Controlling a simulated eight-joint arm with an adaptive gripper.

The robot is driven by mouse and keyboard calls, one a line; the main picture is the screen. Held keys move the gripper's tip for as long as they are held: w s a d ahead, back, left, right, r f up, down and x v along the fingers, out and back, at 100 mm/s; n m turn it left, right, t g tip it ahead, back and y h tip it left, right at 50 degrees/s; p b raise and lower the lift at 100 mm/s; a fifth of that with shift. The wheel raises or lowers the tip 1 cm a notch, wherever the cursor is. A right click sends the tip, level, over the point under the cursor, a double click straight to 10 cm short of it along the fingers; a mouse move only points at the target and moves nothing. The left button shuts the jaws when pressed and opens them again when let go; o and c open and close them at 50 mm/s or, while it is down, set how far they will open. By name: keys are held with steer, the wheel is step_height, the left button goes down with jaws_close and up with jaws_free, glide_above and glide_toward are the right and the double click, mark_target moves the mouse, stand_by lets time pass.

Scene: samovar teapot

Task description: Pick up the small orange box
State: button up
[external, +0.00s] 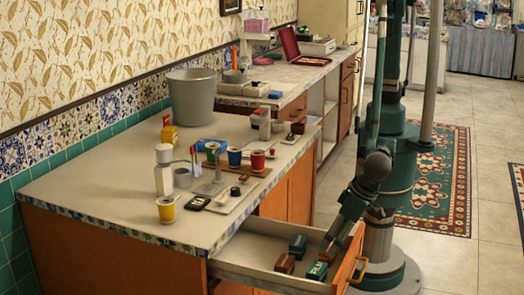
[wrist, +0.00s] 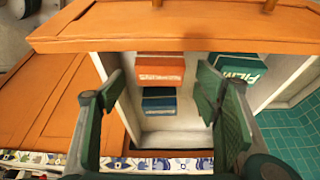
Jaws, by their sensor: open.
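The small orange box (wrist: 160,68) lies in the open drawer, near the drawer front, with pale lettering on its side. In the external view it appears as a reddish-brown box (external: 328,254), partly behind my gripper. My gripper (external: 332,238) points down over the drawer. In the wrist view my gripper (wrist: 160,85) is open and empty, with one finger on each side of the orange box in the picture. I cannot tell the height left between fingertips and box.
A blue box (wrist: 159,101) lies just behind the orange box. A green box (wrist: 238,67) is to the right, partly behind the right finger. A brown box (external: 285,263) also lies in the drawer. The drawer front (wrist: 180,28) and walls surround them. The counter (external: 110,205) holds cups.

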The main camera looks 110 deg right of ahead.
mark_target(329, 247)
steer(key=shift+b+x, duration=0.45)
steer(key=shift+x, duration=1.6)
steer(key=shift+a, duration=0.1)
steer(key=shift+c, duration=0.7)
steer(key=c, duration=0.9)
